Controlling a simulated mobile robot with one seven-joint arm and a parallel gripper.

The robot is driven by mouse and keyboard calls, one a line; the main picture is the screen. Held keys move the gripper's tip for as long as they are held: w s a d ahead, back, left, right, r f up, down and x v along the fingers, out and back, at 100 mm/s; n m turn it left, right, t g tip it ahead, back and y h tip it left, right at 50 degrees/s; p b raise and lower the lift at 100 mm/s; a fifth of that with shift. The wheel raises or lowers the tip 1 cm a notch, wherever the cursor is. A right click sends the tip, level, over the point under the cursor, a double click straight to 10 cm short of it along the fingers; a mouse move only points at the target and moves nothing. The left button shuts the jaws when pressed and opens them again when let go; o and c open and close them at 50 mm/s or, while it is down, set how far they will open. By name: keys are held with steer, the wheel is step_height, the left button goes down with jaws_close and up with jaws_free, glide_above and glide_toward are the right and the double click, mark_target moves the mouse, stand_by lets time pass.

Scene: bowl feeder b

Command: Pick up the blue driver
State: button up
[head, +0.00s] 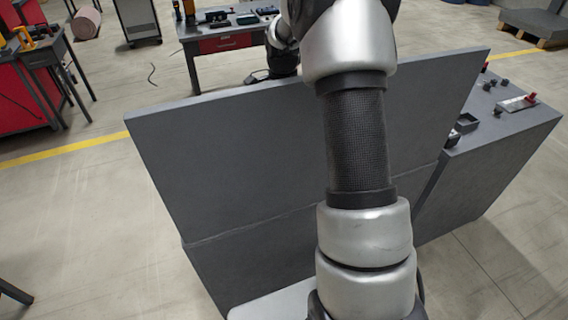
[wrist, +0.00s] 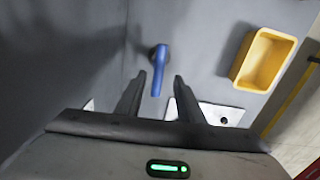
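The blue driver (wrist: 159,72) shows in the wrist view, just above the middle of the picture. Its blue body runs nearly straight up and down, with a dark round part beside its upper end. My gripper (wrist: 158,78) is open, with one dark fingertip to the left of the driver and one to the right. The driver's lower end reaches into the gap between the fingertips. I cannot tell whether either finger touches it. In the head view my arm stretches away over a grey panel, and I cannot make out the driver there.
A yellow open bin (wrist: 239,74) stands right of the driver on the grey surface. A pale plate with dark holes (wrist: 233,107) lies by the right finger. In the head view a large grey panel (head: 230,160) stands under my arm, with a grey bench (head: 505,140) at right.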

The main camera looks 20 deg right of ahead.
steer(key=shift+s+d+f+p, duration=0.1)
steer(key=shift+f+p, duration=0.2)
steer(key=shift+f, duration=1.3)
steer(key=shift+s+f+p, duration=0.1)
steer(key=shift+f+p, duration=0.2)
steer(key=shift+f, duration=1.3)
steer(key=shift+w, duration=0.1)
jaws_close()
